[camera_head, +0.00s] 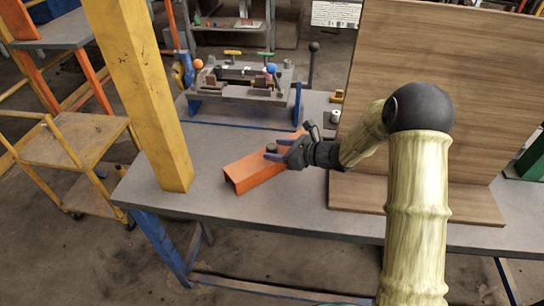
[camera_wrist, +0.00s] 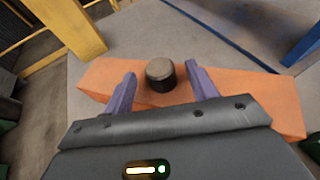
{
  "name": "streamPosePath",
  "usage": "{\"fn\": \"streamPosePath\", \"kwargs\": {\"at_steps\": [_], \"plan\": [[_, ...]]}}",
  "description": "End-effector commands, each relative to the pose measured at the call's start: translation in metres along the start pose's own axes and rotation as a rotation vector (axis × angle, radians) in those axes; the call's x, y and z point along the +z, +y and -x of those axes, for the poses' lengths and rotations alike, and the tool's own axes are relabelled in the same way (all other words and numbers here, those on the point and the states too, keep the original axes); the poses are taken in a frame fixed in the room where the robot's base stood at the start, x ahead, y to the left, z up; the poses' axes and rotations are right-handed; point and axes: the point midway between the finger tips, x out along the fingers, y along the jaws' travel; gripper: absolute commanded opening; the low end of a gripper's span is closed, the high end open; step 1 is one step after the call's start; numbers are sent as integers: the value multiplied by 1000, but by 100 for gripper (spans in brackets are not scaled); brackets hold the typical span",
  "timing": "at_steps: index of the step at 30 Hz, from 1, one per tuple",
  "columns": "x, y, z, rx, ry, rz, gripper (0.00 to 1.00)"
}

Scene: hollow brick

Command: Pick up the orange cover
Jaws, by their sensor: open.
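The orange cover (camera_head: 249,174) is a long angular piece lying on the grey table. In the wrist view the cover (camera_wrist: 232,87) runs across the picture beneath my fingers. A short black knob with a tan top (camera_wrist: 161,75) stands on its upper side; the knob also shows in the head view (camera_head: 271,148). My gripper (camera_head: 277,153) is over the cover. In the wrist view my gripper (camera_wrist: 161,70) is open, with one purple-grey finger on each side of the knob. Gaps show between fingers and knob. My gripper hides part of the cover's far end.
The grey table (camera_head: 222,205) has free room in front of the cover. A yellow post (camera_head: 150,90) rises at the left. A metal fixture with coloured knobs (camera_head: 240,92) stands behind. A wooden panel (camera_head: 440,70) stands upright at the right, near my arm.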

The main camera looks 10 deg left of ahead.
Motion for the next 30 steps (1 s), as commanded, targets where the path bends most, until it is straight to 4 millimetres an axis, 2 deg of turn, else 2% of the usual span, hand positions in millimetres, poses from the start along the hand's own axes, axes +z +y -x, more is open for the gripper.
{"fn": "streamPosePath", "kwargs": {"at_steps": [3,6,22,30], "plan": [[1,0,-18,1,1,1,57],[0,0,-25,0,1,0,57],[0,-1,-25,-1,0,0,57],[0,-1,-25,-1,0,0,5]]}}
